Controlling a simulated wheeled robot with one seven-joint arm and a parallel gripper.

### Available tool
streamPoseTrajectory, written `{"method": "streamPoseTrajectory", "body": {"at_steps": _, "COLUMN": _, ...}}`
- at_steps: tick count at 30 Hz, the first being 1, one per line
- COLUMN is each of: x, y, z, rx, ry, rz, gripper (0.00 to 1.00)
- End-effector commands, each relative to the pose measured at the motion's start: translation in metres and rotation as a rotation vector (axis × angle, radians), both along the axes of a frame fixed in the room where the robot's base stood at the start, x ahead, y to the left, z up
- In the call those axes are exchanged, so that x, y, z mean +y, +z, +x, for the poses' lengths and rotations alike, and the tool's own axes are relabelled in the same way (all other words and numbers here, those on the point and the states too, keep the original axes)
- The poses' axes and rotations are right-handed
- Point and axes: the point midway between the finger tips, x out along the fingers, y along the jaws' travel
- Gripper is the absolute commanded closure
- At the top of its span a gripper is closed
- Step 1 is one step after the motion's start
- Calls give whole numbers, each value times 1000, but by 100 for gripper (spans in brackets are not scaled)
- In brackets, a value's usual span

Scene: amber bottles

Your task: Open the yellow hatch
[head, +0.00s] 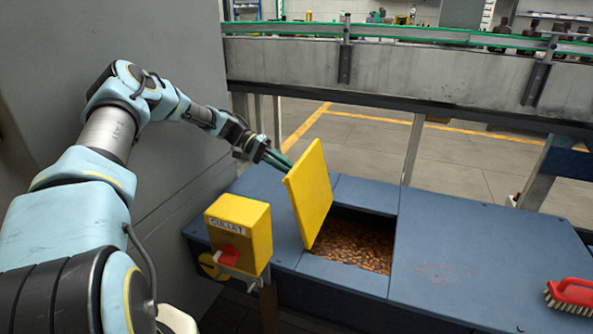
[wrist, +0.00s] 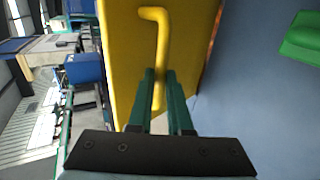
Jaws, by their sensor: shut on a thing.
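The yellow hatch (head: 310,195) is swung up and stands steeply tilted at the left side of a square opening in the blue bench top. Amber-brown pieces (head: 352,245) show inside the opening. My gripper (head: 281,162) is at the hatch's far, left-facing side, its tips partly hidden behind the panel. In the wrist view the hatch (wrist: 125,60) carries a yellow bar handle (wrist: 158,45), and my green gripper fingers (wrist: 161,100) are shut on that handle, one on each side.
A yellow box (head: 240,228) labelled CULLET, with a red part, stands left of the opening. A red brush (head: 572,295) lies at the bench's right. A conveyor (head: 430,75) runs behind.

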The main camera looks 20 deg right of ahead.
Motion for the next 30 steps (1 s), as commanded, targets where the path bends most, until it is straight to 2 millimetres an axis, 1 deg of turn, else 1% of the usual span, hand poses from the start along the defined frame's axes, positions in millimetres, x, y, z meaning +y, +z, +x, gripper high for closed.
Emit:
{"method": "streamPoseTrajectory", "body": {"at_steps": 1, "x": 3, "y": -13, "z": -2, "rx": 4, "ry": -6, "rz": 11, "gripper": 100}}
{"method": "streamPoseTrajectory", "body": {"at_steps": 9, "x": 8, "y": -16, "z": 2, "rx": 7, "ry": -8, "rz": 12, "gripper": 100}}
{"method": "streamPoseTrajectory", "body": {"at_steps": 20, "x": 9, "y": -17, "z": 3, "rx": 6, "ry": -6, "rz": 12, "gripper": 100}}
{"method": "streamPoseTrajectory", "body": {"at_steps": 21, "x": 9, "y": -17, "z": 3, "rx": 6, "ry": -6, "rz": 12, "gripper": 79}}
{"method": "streamPoseTrajectory", "body": {"at_steps": 28, "x": 8, "y": -14, "z": 4, "rx": 5, "ry": -6, "rz": 9, "gripper": 54}}
{"method": "streamPoseTrajectory", "body": {"at_steps": 30, "x": 8, "y": -13, "z": 4, "rx": 5, "ry": -6, "rz": 7, "gripper": 53}}
